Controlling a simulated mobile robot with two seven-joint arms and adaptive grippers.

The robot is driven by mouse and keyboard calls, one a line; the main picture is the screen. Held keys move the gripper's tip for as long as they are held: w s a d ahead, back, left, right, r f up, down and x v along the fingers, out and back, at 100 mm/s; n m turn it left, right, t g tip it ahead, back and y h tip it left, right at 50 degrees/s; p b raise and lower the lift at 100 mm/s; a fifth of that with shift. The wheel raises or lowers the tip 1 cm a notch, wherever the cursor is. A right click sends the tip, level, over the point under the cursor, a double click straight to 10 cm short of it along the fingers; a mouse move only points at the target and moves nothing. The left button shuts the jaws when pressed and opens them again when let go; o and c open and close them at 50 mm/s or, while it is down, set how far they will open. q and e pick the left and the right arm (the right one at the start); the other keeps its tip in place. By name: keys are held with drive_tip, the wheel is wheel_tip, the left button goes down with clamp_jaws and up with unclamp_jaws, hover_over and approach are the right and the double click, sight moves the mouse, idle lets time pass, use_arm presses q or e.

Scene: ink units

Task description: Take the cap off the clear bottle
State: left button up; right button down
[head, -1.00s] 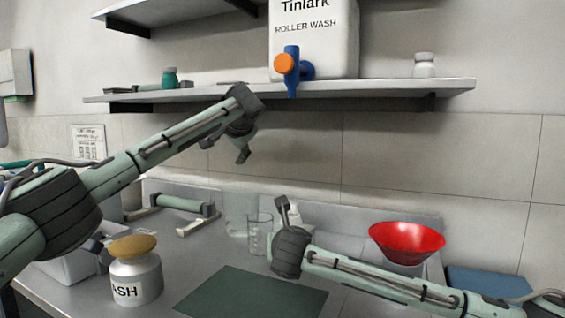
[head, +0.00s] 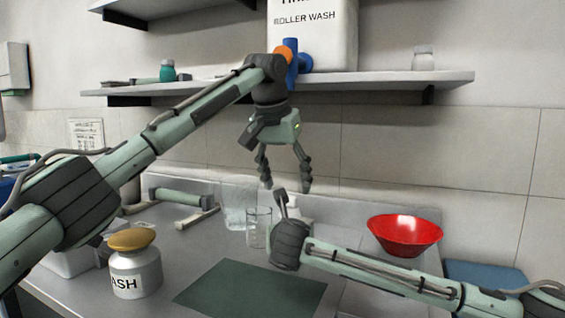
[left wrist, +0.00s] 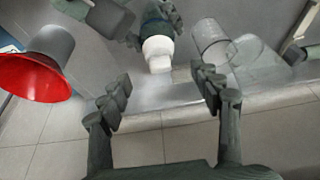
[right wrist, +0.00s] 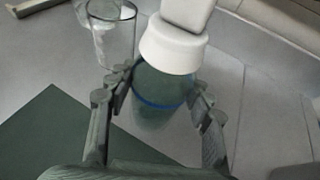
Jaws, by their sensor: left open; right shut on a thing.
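The clear bottle (right wrist: 158,112), with a blue band around it, stands between the fingers of my right gripper (right wrist: 160,84), which is shut on it. Its white cap (right wrist: 170,47) is on top and also shows in the left wrist view (left wrist: 157,50). In the head view, my right wrist hides most of the bottle. My left gripper (head: 286,186) is open and empty, fingers pointing down, above the right gripper. In the left wrist view, the cap lies just beyond the open fingertips (left wrist: 163,82), apart from them.
A glass beaker (head: 258,228) stands close left of the bottle. A red funnel (head: 405,236) is at the right, a jar with a tan top (head: 135,265) at the left. A dark green mat (head: 250,290) lies bare in front. The shelf (head: 390,84) runs overhead.

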sight(290, 207)
use_arm(q)
drive_tip(key=x, duration=0.5)
drive_tip(key=shift+w+f, duration=0.2)
drive_tip(key=shift+f, duration=0.2)
drive_tip(key=c, duration=1.4)
drive_tip(key=shift+r, duration=0.25)
drive_tip(key=shift+r, duration=0.85)
